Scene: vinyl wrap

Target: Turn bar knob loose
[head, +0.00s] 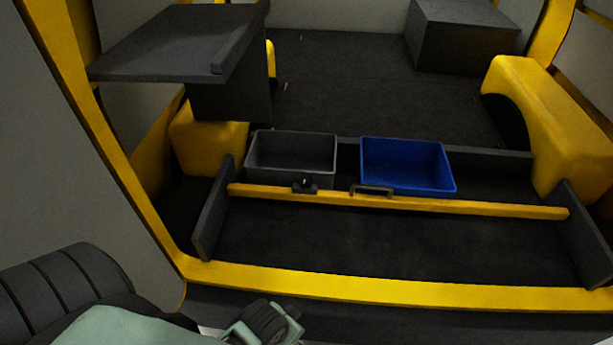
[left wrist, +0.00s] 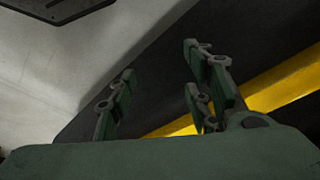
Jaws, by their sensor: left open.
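The yellow bar (head: 460,205) runs across the front of the cargo floor, between two dark side plates. A small black knob (head: 304,184) sits on the bar, left of its middle, in front of the grey bin. A dark handle (head: 372,190) is on the bar to the right of the knob. My left gripper (left wrist: 160,62) shows in the left wrist view with its green fingers spread and nothing between them. In the head view my left arm is low at the bottom left, well short of the bar and knob. My right gripper is in neither view.
A grey bin (head: 262,171) and a blue bin (head: 453,182) stand behind the bar. A dark shelf (head: 160,50) overhangs at the upper left. A yellow sill (head: 380,290) edges the opening in front. The floor between sill and bar is clear.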

